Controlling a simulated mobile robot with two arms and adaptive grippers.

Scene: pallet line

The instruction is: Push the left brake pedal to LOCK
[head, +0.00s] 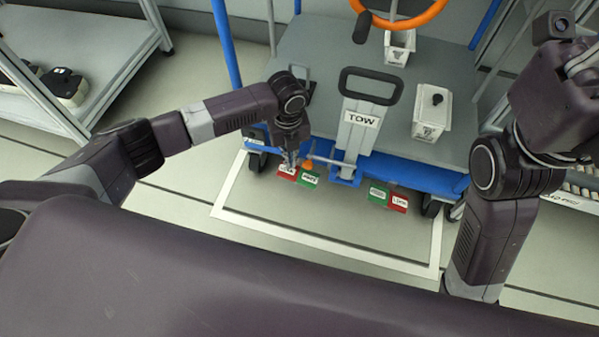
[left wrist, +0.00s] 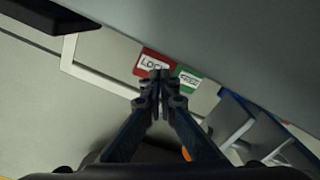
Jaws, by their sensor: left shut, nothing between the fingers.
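The left brake pedal has a red LOCK pad (head: 288,172) and a green pad (head: 308,180) side by side at the cart's lower front edge. In the left wrist view the red pad (left wrist: 153,63) reads LOCK and the green pad (left wrist: 187,79) lies to its right. My left gripper (head: 290,164) is shut and empty, pointing down with its tips at the red pad. In the left wrist view the fingertips (left wrist: 160,76) overlap the red pad's lower right edge; I cannot tell whether they touch. My right gripper (head: 583,62) is only partly seen at the right edge.
The blue-edged cart (head: 310,50) carries a TOW handle (head: 362,120) and white boxes. An orange knob (head: 308,163) sits close beside my left gripper. A second pedal with green (head: 377,195) and red (head: 399,202) pads is to the right. Marked floor in front is clear.

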